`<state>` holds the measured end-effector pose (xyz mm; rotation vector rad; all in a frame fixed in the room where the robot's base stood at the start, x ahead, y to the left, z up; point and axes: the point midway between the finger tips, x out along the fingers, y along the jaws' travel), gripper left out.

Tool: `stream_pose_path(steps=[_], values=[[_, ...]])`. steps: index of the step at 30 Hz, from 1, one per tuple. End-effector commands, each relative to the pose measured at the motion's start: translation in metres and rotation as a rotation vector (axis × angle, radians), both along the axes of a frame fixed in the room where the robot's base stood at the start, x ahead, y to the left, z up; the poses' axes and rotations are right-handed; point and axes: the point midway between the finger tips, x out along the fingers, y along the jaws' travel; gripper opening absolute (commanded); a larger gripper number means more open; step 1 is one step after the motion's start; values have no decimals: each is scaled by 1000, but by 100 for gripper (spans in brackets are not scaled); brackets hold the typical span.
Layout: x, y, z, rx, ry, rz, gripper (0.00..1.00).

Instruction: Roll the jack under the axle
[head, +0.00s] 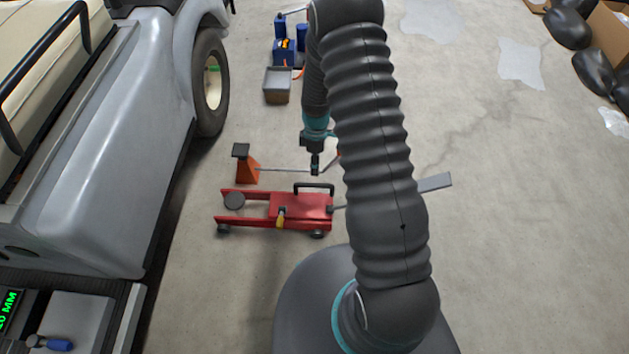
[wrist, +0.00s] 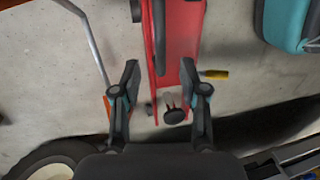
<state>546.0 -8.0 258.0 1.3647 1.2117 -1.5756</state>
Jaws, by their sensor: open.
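The red floor jack (head: 300,208) stands on the concrete beside the grey cart (head: 110,120). Its round dark saddle (head: 234,201) points left toward the cart, and its black carry handle (head: 314,186) is at the right end. In the wrist view the jack (wrist: 185,45) runs up from between my fingers, with its saddle (wrist: 175,116) low in the frame. My gripper (head: 315,168) is open and empty, above and just behind the carry handle in the head view. I cannot tell the height gap. The axle is hidden under the cart body.
An orange stand (head: 246,168) is close behind the jack, with a grey bar (head: 280,170) beside it. The cart's wheel (head: 209,82) is at the upper left. A grey bin (head: 277,86) and blue items (head: 284,50) stand farther back. Floor between jack and cart is clear.

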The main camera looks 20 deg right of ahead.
Motion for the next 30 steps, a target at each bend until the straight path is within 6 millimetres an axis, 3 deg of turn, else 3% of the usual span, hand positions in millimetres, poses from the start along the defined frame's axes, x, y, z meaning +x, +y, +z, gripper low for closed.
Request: stream_pose_path(steps=[6, 12, 26, 30], values=[[-9, 3, -41, 1, 4, -1, 43], [-13, 4, -67, 0, 1, -1, 43], [-15, 5, -78, 0, 0, -1, 43], [-15, 5, -78, 0, 0, -1, 13]])
